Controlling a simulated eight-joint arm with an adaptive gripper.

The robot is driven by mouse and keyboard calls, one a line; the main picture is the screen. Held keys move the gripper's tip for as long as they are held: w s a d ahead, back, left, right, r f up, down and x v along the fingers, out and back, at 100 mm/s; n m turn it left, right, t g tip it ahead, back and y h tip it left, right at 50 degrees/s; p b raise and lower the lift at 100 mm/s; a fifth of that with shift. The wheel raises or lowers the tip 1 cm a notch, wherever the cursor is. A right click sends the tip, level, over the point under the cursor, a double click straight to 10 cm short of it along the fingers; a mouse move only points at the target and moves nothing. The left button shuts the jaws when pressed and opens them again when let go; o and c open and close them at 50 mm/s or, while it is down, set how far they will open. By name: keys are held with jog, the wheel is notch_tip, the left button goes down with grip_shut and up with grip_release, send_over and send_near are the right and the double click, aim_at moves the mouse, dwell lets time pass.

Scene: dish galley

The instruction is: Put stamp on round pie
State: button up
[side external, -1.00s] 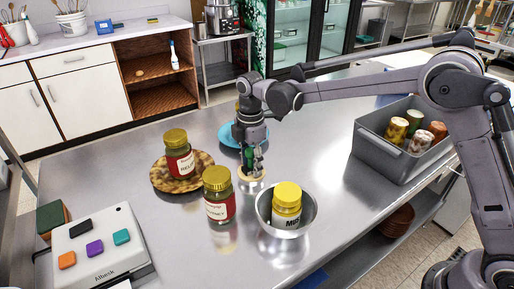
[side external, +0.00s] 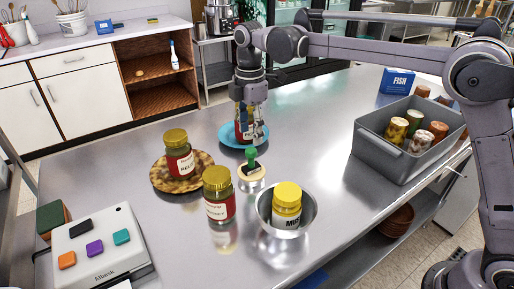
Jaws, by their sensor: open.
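The stamp (side external: 250,158), with a green knob handle and a dark base, stands upright on the small pale round pie (side external: 251,173) near the middle of the steel table. The stamp's base looks to rest on the pie's top. My gripper (side external: 253,132) is above the stamp with its fingers pointing down, open and empty, apart from the handle. The fingers partly hide a red-labelled jar behind them.
A blue plate (side external: 229,136) with that jar (side external: 240,128) is behind the pie. Jars stand on a wooden plate (side external: 157,181), on the table (side external: 219,195) and in a metal bowl (side external: 263,212). A grey bin (side external: 385,150) of cans and a blue FISH box (side external: 397,82) are right. A button box (side external: 100,245) is front left.

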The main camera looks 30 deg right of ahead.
jog(key=shift+r, duration=0.7)
jog(key=shift+s+d+r, duration=0.2)
jog(key=shift+r, duration=0.05)
jog(key=s+d+m+t, duration=0.3)
jog(key=s+d+m, duration=0.3)
jog(key=s, duration=0.2)
jog(key=s+d+m+t, duration=0.2)
jog(key=s+d+m, duration=0.45)
jog(key=s, duration=0.25)
jog(key=s+d+f+m+t, duration=0.2)
jog(key=s+f+m, duration=0.2)
jog(key=s+m, duration=0.1)
jog(key=shift+s+f, duration=0.4)
jog(key=shift+s, duration=0.3)
jog(key=shift+m, duration=0.25)
